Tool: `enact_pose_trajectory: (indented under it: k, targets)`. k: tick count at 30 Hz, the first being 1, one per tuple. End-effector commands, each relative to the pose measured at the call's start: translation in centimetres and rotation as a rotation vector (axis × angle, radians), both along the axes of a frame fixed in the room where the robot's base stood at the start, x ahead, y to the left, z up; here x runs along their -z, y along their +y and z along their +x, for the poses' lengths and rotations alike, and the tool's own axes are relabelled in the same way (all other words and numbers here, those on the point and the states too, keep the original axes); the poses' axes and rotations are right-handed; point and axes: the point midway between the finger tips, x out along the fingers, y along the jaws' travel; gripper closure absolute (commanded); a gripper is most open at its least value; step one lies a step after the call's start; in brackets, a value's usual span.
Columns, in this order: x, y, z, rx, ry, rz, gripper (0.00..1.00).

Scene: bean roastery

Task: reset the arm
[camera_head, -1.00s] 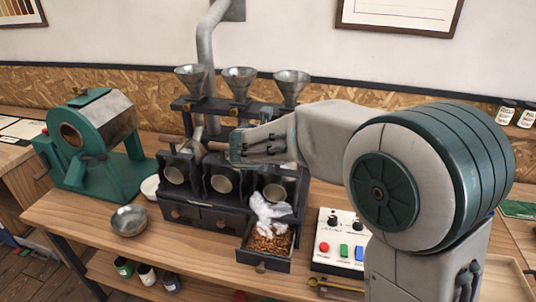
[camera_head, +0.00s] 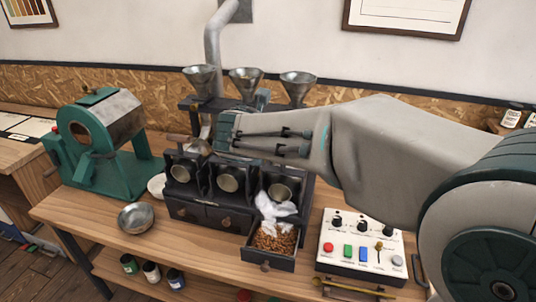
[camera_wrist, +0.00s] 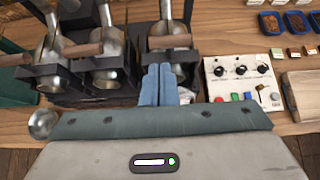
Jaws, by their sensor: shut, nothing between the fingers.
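My gripper (camera_wrist: 158,70) is shut and empty; its two blue-grey fingers lie side by side in the wrist view. They overlap the right-hand bay of the dark three-bay sample roaster (camera_wrist: 90,90) there; I cannot tell the gap between them. In the head view my arm reaches in from the right across the upper front of the roaster (camera_head: 190,213), below its three metal funnels (camera_head: 299,80). It hides part of the roaster's right side. My fingertips cannot be made out clearly in that view.
An open drawer (camera_head: 268,264) holds brown chaff or beans, with white smoke or fluff above. A control box (camera_head: 345,262) stands right of it. A metal bowl (camera_head: 136,217) and a green drum machine (camera_head: 105,140) stand left. A yellow-handled tool (camera_head: 350,288) lies near the front edge.

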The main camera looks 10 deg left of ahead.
Motion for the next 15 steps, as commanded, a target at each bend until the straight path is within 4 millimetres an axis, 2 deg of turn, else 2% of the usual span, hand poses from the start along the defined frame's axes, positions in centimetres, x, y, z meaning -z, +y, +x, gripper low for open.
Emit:
enact_pose_trajectory:
  k: [1,5,8,11,15]
  targets:
    - [-0.7,0.1,-0.4,0.0,-0.003,0.002,1.0]
    - [-1.6,0.2,-1.1,0.001,-0.001,0.003,1.0]
    - [-1.7,-0.8,-1.5,0.047,0.007,0.041,1.0]
    - [-1.3,-3.8,-2.3,0.191,0.028,0.158,1.0]
    - [0.2,-10.3,-4.8,0.551,0.057,0.444,1.0]
